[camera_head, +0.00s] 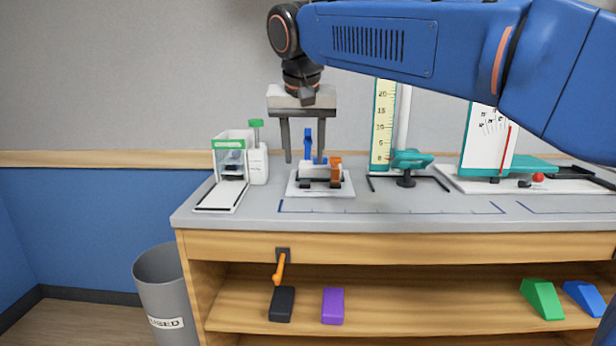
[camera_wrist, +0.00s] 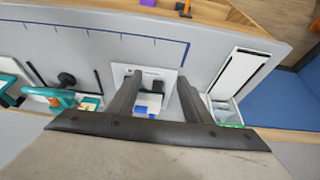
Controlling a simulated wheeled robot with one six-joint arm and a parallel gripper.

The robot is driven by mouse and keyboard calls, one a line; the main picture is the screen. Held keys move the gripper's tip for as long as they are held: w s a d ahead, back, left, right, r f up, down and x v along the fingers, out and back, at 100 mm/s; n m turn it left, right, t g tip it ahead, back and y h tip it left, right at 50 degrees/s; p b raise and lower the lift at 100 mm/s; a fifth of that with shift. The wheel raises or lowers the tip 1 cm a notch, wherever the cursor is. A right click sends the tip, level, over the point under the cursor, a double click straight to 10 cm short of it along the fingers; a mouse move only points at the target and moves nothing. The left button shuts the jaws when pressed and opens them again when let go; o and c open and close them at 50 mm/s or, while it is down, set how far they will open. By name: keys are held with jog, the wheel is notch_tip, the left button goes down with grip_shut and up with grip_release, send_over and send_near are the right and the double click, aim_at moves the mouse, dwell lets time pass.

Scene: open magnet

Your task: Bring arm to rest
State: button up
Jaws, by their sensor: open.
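My gripper (camera_head: 305,158) is at the end of my blue arm, which reaches in from the upper right. In the wrist view my fingers (camera_wrist: 160,92) spread on either side of that device (camera_wrist: 150,105), whose blue and white parts are partly hidden by the fingers.
A white dispenser with a green top (camera_head: 230,160) and a green-capped bottle (camera_head: 257,160) stand left on the grey bench (camera_head: 400,212). A ruler stand (camera_head: 383,130) and dial gauge (camera_head: 490,145) stand right. Below, a shelf (camera_head: 420,300) holds several coloured blocks. A bin (camera_head: 165,290) stands left.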

jog(key=s+d+f, duration=0.5)
jog(key=s+d, duration=0.1)
jog(key=d, duration=0.4)
jog(key=s+d+f, duration=0.6)
jog(key=d, duration=0.4)
jog(key=s+d+f, duration=0.5)
jog(key=s+f, duration=0.3)
jog(key=f, duration=0.1)
jog(key=s+d+f, duration=0.5)
jog(key=s+f, duration=0.3)
jog(key=f, duration=0.1)
jog(key=shift+s+f, duration=0.35)
jog(key=shift+s, duration=0.05)
jog(key=shift+w+r, duration=0.1)
